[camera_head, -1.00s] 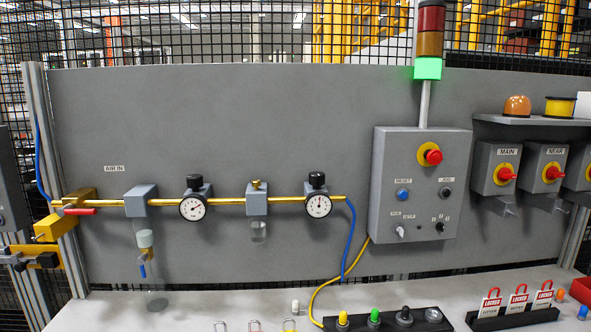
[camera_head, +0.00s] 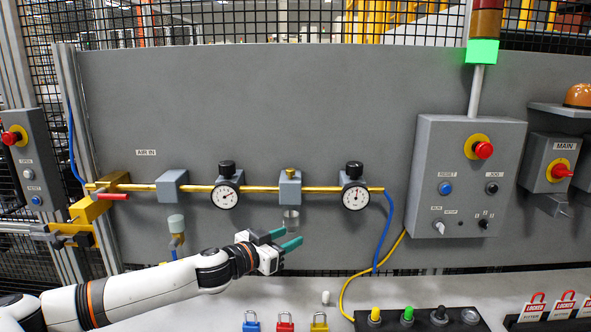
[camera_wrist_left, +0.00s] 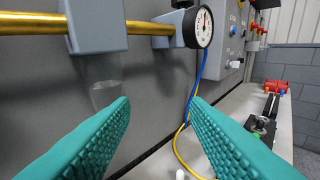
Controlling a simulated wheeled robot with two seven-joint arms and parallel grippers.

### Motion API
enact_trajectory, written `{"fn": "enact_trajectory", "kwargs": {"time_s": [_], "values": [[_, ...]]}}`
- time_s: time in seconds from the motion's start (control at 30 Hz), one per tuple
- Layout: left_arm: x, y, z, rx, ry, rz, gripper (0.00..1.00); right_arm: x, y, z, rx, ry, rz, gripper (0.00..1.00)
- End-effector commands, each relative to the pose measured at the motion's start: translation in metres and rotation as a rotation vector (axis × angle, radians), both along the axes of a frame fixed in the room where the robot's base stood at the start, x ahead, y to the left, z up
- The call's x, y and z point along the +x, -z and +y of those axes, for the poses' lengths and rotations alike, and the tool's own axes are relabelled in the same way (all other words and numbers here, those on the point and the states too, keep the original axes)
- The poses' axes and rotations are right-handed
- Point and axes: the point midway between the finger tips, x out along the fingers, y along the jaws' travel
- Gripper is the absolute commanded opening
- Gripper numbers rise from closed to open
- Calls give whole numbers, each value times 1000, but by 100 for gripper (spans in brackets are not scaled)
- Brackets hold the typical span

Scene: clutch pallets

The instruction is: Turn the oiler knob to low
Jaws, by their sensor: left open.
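The oiler is the grey block (camera_head: 290,190) on the brass air pipe between two gauges, with a small brass knob (camera_head: 290,172) on top and a clear bowl (camera_head: 291,220) below. The knob's setting is too small to read. My left gripper (camera_head: 294,236), with teal fingers, is open and empty, just below the bowl in the picture. In the left wrist view the open fingers (camera_wrist_left: 160,105) point along the panel; the oiler block (camera_wrist_left: 95,25) and bowl (camera_wrist_left: 104,92) are at upper left. The knob is out of that view. My right gripper is not in view.
Gauges with black knobs flank the oiler, left (camera_head: 226,195) and right (camera_head: 355,194). A blue hose (camera_head: 388,235) and yellow cable (camera_head: 349,288) run down at right. Several padlocks (camera_head: 285,322) sit at the bench front. The control box (camera_head: 466,170) is further right.

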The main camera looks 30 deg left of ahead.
Motion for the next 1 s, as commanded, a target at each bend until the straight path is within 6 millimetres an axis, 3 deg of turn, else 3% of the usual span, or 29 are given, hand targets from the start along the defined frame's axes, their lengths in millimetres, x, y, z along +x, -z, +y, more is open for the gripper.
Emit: {"fn": "enact_trajectory", "kwargs": {"time_s": [0.03,0.1,0.2,0.3,0.57,0.8,1.0], "values": [[0,-38,25,3,5,-38,42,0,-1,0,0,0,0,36],[-4,-73,47,-21,18,-63,42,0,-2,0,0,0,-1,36],[-13,-106,70,-49,28,-81,42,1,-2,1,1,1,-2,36],[-18,-123,81,-66,34,-87,42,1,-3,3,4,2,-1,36],[0,-133,79,-80,37,-89,42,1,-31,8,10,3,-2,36],[46,-134,66,-77,37,-90,42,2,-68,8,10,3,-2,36],[79,-128,59,-75,37,-89,42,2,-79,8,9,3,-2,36]]}}
